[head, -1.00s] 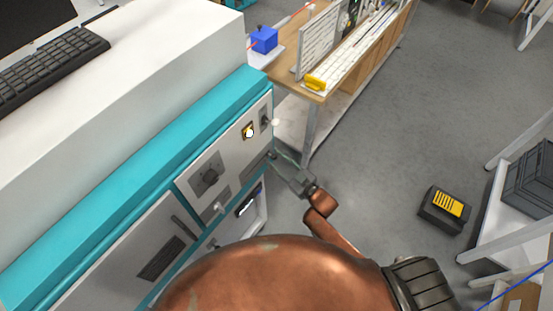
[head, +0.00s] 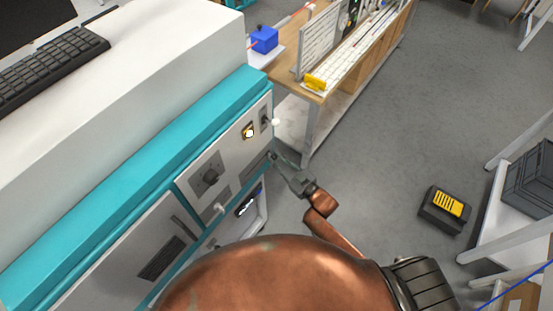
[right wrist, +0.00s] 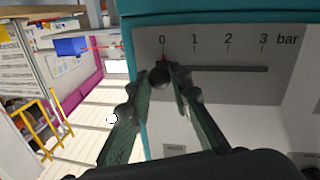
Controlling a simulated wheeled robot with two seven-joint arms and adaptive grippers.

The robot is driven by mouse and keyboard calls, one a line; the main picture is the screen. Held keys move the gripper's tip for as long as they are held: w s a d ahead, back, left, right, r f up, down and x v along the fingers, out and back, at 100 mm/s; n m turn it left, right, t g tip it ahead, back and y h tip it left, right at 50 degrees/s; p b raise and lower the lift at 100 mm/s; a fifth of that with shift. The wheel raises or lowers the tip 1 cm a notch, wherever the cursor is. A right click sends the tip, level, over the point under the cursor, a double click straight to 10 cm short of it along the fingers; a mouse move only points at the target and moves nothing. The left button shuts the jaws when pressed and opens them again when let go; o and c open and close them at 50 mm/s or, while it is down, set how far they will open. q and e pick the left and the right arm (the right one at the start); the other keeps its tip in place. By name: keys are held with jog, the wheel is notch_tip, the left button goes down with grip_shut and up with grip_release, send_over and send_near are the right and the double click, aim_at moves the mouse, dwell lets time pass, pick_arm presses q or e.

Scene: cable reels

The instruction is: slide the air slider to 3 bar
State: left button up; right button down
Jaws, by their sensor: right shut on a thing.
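The air slider's dark round knob (right wrist: 160,76) sits at the left end of its slot (right wrist: 225,69), under the 0 mark, in the right wrist view. The scale (right wrist: 228,42) above reads 0, 1, 2, 3 bar from left to right. My right gripper (right wrist: 164,78) is shut on the knob, one finger on each side. In the head view my right gripper (head: 275,160) reaches the lower right end of the panel (head: 228,152), and its fingers look close together there; the knob is too small to make out. My left gripper is not in view.
A wooden workbench (head: 285,75) stands behind. Open grey floor (head: 385,140) lies to the right.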

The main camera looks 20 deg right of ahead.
jog(key=s+a+p, duration=0.1)
jog(key=s+a, duration=0.1)
jog(key=a, duration=0.1)
jog(key=s+a+p, duration=0.1)
jog(key=s+a, duration=0.1)
jog(key=a, duration=0.1)
jog(key=s+a+p, duration=0.1)
jog(key=s+a, duration=0.2)
jog(key=shift+s+a, duration=0.1)
jog(key=shift+s+a+f, duration=0.1)
jog(key=shift+s+a, duration=0.1)
jog(key=shift+a, duration=0.1)
jog(key=c, duration=1.7)
grip_release()
jog(key=shift+s, duration=0.1)
jog(key=shift+c, duration=0.2)
jog(key=shift+s+d, duration=0.1)
jog(key=v, duration=1.1)
jog(key=shift+s, duration=0.3)
jog(key=shift+d, duration=0.1)
